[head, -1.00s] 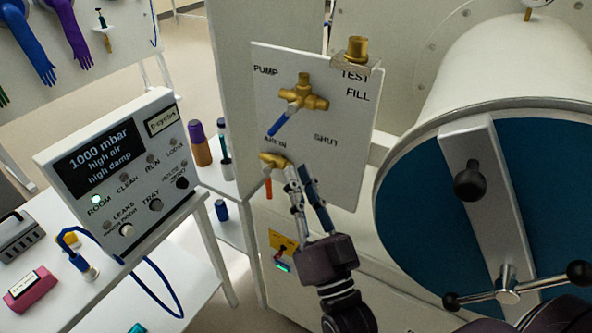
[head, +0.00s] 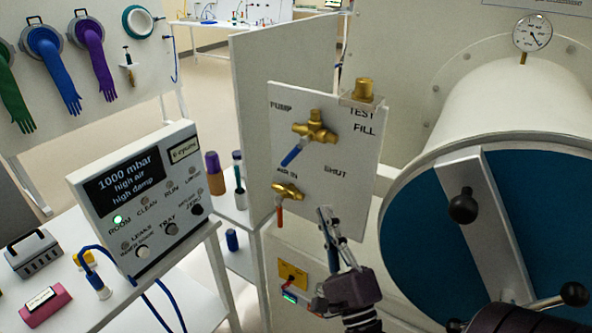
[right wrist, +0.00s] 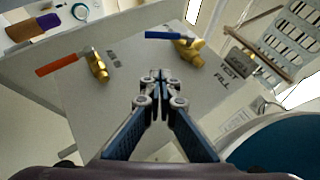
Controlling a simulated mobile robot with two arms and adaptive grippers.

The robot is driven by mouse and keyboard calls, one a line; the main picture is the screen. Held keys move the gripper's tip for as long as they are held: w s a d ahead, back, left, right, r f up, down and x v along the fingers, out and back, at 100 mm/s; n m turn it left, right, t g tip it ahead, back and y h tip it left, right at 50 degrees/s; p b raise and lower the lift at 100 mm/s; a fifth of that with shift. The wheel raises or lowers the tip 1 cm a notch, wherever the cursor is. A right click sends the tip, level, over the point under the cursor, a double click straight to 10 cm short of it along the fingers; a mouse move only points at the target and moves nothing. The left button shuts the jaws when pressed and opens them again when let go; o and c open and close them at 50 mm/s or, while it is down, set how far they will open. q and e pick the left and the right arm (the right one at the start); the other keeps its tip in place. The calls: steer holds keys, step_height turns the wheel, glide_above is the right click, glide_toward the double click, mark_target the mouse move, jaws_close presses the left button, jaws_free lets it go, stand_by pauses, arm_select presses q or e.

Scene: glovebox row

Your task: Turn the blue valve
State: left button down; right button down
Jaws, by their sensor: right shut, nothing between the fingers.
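The blue valve is a brass fitting (head: 316,130) with a blue lever (head: 291,156) on a white panel (head: 352,190). In the head view the lever slants down and left. It also shows at the top of the right wrist view, with its blue lever (right wrist: 166,35) and brass body (right wrist: 188,50). My right gripper (head: 325,212) is shut and empty, below and right of the valve, apart from it. Its closed fingertips (right wrist: 160,78) show in the right wrist view in front of the panel. My left gripper is not in view.
A second brass valve (head: 287,189) with an orange lever (head: 279,214) sits below the blue one. A brass cap (head: 363,88) tops the panel. A large blue chamber door (head: 425,240) with black-knobbed handles stands right. A display box (head: 140,195) stands left.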

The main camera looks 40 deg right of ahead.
mark_target(294, 153)
steer(key=w+r+p, duration=0.5)
steer(key=w+r, duration=0.1)
steer(key=w, duration=0.3)
steer(key=shift+w, duration=0.1)
